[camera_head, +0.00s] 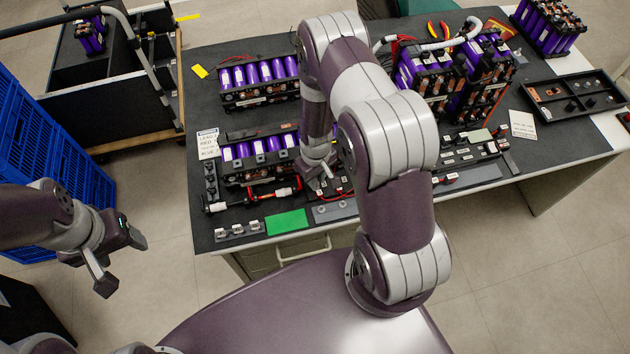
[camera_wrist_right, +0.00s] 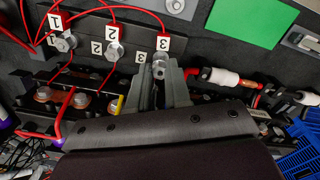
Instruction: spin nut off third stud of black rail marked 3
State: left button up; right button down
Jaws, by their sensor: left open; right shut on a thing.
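The black rail (camera_wrist_right: 80,57) runs along the upper left of the right wrist view. Its studs stand beside white tags 1, 2 and 3, with red wires leading to them. My right gripper (camera_wrist_right: 160,75) is shut on the nut (camera_wrist_right: 159,68) at the third stud, just below tag 3 (camera_wrist_right: 163,43). The fingers hide part of the nut and stud, so I cannot tell how far up the thread it sits. In the head view my right gripper (camera_head: 318,178) reaches down at the table's front, and my arm hides much of the rail. My left gripper (camera_head: 118,262) is open and empty, off the table's left.
A green pad (camera_head: 287,221) and a grey plate (camera_head: 335,210) lie on the front edge. Purple battery packs (camera_head: 258,82) stand behind. A red-and-white cable part (camera_head: 270,193) lies left of my right gripper. A black parts tray (camera_head: 573,96) is at the right.

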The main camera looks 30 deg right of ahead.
jog(key=shift+r, duration=0.35)
notch_tip(320, 180, up, 4)
jog(key=p, duration=0.4)
jog(key=shift+r, duration=0.1)
jog(key=shift+f, duration=0.2)
